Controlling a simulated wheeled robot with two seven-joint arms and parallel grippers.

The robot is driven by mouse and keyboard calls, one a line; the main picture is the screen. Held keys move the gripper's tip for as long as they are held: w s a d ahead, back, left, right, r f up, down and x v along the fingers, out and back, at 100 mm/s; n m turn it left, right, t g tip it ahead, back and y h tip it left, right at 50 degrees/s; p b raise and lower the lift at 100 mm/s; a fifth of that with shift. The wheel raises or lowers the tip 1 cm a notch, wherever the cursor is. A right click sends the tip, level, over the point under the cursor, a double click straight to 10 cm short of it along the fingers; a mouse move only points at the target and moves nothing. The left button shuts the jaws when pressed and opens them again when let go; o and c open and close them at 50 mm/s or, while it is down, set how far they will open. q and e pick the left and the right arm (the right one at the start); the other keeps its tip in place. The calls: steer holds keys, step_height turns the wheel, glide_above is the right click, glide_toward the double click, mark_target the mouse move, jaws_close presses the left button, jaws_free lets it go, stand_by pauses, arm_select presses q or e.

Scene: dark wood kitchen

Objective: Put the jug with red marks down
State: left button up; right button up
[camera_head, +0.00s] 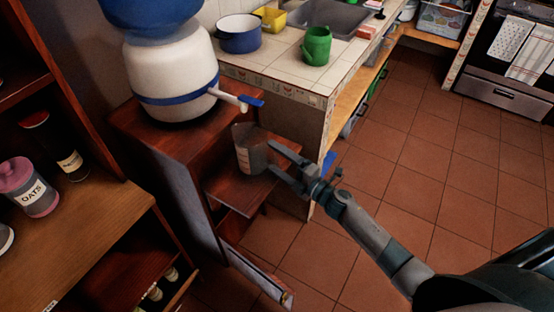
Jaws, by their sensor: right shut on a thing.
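The jug (250,155) is a translucent grey vessel with faint reddish marks on its side. It is upright over the small pull-out wooden shelf (234,192), below the spout of the water dispenser (172,75). I cannot tell whether its base touches the shelf. My right gripper (277,162) reaches in from the lower right and is shut on the jug's right side. My left gripper is not in view.
The dispenser's white tap with a blue lever (250,101) is just above the jug. A tiled counter (285,66) holds a blue pot (239,33) and a green jug (316,46). Shelves with an oats jar (29,187) stand left. The tiled floor (420,170) is clear.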

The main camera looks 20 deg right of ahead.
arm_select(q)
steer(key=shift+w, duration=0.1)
arm_select(e)
steer(key=shift+f, duration=0.1)
steer(key=o, duration=1.3)
steer(key=shift+c, duration=0.2)
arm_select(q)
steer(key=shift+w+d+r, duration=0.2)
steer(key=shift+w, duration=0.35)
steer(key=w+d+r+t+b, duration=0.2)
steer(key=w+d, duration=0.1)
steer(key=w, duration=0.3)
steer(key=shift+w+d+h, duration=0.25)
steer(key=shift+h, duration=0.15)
arm_select(e)
steer(key=v, duration=1.2)
